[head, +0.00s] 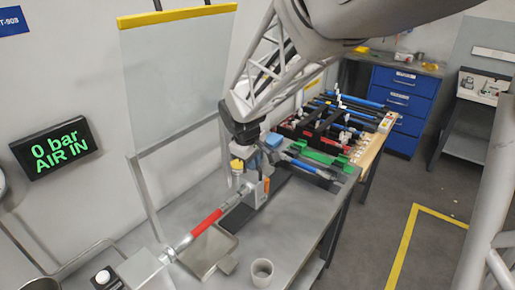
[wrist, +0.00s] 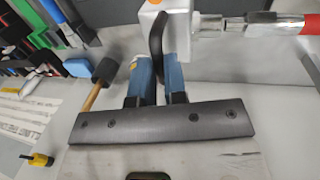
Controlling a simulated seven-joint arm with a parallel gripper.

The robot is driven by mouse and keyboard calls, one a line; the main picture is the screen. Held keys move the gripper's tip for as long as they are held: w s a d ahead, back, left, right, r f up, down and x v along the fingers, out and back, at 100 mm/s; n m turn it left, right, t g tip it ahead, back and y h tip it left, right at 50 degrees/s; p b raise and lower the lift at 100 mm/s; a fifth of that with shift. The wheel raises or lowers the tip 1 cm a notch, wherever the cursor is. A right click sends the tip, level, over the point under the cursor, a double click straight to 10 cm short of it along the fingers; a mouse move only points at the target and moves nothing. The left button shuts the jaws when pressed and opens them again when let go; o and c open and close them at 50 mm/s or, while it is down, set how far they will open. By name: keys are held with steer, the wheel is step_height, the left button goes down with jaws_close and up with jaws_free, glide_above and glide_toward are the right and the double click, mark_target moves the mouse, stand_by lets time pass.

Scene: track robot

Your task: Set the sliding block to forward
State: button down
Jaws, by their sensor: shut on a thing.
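A grey metal block (head: 256,192) stands on the steel workbench, at the end of a red-sleeved metal rod. Part of a pale block (wrist: 172,12) with an orange spot shows at the top of the wrist view, joined to the rod at right. A dark curved lever (wrist: 157,38) comes down from this block. My gripper (wrist: 158,72) has its two blue fingers closed on the lever's lower part. In the head view my gripper (head: 246,140) is just above the block, and its fingertips are mostly hidden. I cannot tell the block's slide position.
The red-sleeved rod (head: 207,222) runs toward the lower left. A metal tray (head: 207,250) and a grey cup (head: 262,272) are near the bench front. A hammer (wrist: 104,75) lies left of my fingers. A wall display (head: 56,147) reads "0 bar AIR IN".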

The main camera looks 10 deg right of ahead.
steer(key=shift+s+a+r, duration=0.1)
steer(key=shift+s+a, duration=0.8)
steer(key=shift+a, duration=0.1)
steer(key=c, duration=1.2)
jaws_free()
steer(key=shift+o, duration=0.2)
step_height(320, 180, up, 8)
steer(key=s+a, duration=0.1)
steer(key=shift+f, duration=0.2)
steer(key=shift+s, duration=0.1)
